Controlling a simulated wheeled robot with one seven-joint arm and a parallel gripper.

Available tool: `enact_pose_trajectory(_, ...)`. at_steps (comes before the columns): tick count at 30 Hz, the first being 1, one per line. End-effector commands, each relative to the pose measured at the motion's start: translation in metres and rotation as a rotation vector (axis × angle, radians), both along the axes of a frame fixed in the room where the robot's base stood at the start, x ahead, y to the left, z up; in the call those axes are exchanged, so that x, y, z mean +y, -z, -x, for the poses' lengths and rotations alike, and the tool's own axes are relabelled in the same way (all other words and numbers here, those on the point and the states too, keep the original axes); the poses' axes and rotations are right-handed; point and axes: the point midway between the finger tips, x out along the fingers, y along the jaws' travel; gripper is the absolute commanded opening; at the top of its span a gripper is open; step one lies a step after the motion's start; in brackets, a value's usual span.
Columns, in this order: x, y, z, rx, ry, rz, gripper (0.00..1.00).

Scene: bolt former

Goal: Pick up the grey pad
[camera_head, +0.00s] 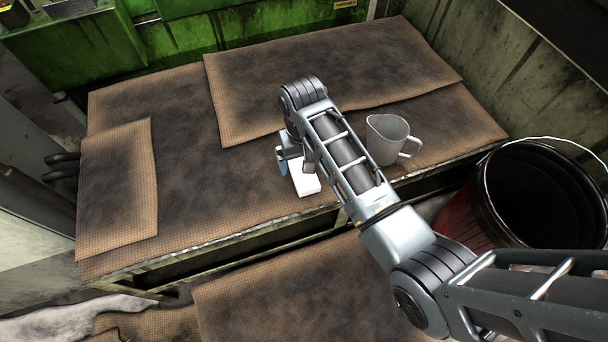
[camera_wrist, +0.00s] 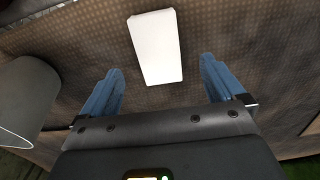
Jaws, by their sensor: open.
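The pad (camera_head: 306,183) is a small flat rectangular block, pale and almost white, lying on the brown matted bench top near its front edge. In the wrist view the pad (camera_wrist: 155,48) lies lengthwise between and ahead of the two blue fingers, with bare mat visible on both sides of it. My gripper (camera_head: 287,165) is over the bench beside the pad in the head view, partly hidden by my arm. In the wrist view my gripper (camera_wrist: 162,66) is open, with nothing held between its fingers. Its exact height above the pad is unclear.
A grey jug (camera_head: 386,141) stands right of the pad, and shows at the left of the wrist view (camera_wrist: 24,98). A dark bucket (camera_head: 470,212) with a wire handle stands at the bench's right front. The bench's left (camera_head: 190,195) is clear.

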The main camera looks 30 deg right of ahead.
Motion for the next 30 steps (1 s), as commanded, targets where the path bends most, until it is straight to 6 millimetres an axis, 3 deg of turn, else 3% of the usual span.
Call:
enact_pose_trajectory(12,-0.003,0.052,-0.004,-0.002,-0.001,-0.001,0.96)
enact_pose_trajectory(21,-0.003,0.057,-0.004,-0.003,0.000,0.001,0.96)
enact_pose_trajectory(30,-0.003,0.057,-0.004,-0.003,0.000,0.001,0.69)
